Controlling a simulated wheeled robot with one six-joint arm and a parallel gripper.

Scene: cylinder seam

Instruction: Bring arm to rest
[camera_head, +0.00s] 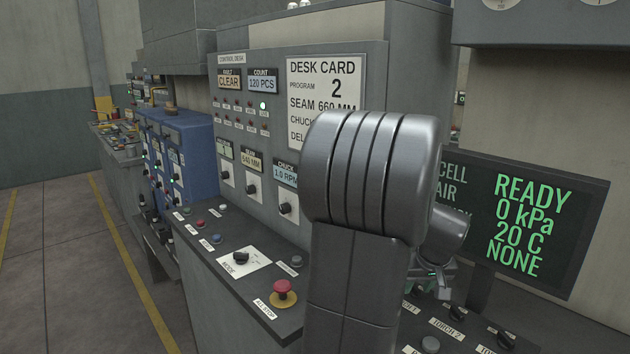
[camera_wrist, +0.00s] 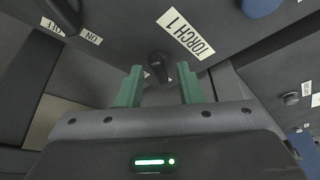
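My arm (camera_head: 365,200) rises in front of the control desk in the head view and covers part of its panel. My gripper (camera_wrist: 160,68) is open in the wrist view, with its two green fingers apart. A dark knob (camera_wrist: 159,62) beside the "TORCH 1" label (camera_wrist: 185,36) shows in the gap between the fingertips. Clear space shows on both sides of the knob, but its distance from the fingers in depth is hard to tell. In the head view my gripper is mostly hidden behind my arm.
The desk front carries a red stop button (camera_head: 283,293) and a mode knob (camera_head: 241,258). A screen (camera_head: 525,222) reading READY stands at the right. A "TORCH 2" knob (camera_head: 506,340) is near the lower right. Open floor (camera_head: 70,265) lies at the left.

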